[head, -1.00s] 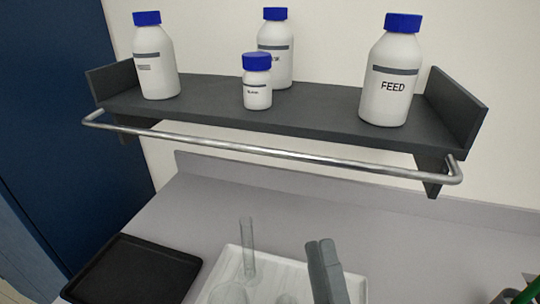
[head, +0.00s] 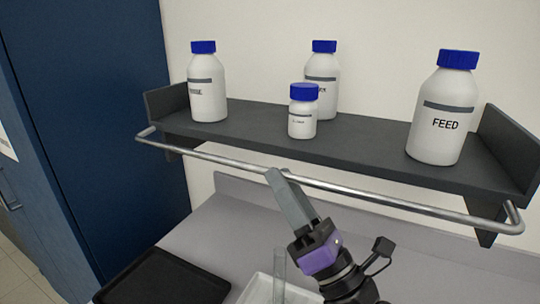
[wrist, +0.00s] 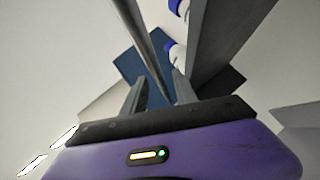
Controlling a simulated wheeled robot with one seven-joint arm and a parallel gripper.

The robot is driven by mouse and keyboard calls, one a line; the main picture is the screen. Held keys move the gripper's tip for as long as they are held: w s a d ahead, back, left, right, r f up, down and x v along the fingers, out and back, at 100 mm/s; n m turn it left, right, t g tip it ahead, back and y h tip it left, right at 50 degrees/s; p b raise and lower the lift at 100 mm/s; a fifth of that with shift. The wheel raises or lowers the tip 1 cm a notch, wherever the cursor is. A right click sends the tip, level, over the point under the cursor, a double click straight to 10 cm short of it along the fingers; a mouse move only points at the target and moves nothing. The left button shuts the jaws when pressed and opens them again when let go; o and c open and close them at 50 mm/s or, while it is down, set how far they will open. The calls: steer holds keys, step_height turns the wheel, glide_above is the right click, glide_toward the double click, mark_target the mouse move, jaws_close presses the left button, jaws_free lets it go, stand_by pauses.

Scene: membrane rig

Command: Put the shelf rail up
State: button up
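The shelf rail (head: 372,196) is a bright metal bar with bent ends, in front of and a little below the front edge of the dark grey shelf (head: 268,145). My gripper (head: 279,182) reaches up from below at the middle of the rail, its fingertips overlapping the bar in the head view. In the wrist view the two fingers of my gripper (wrist: 159,92) stand apart, and the rail (wrist: 145,45) runs between them. I see no finger pressed on the bar; exact contact cannot be told.
On the shelf stand several white, blue-capped bottles: a FEED bottle (head: 443,115) at right, a small bottle (head: 303,112) near the front edge, a left bottle (head: 207,88) and a back bottle (head: 322,80). Below are a black tray (head: 165,280) and a white tray (head: 262,288).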

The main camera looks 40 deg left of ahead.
steer(key=p+x, duration=0.1)
steer(key=x, duration=0.4)
steer(key=shift+d, duration=0.1)
jaws_close()
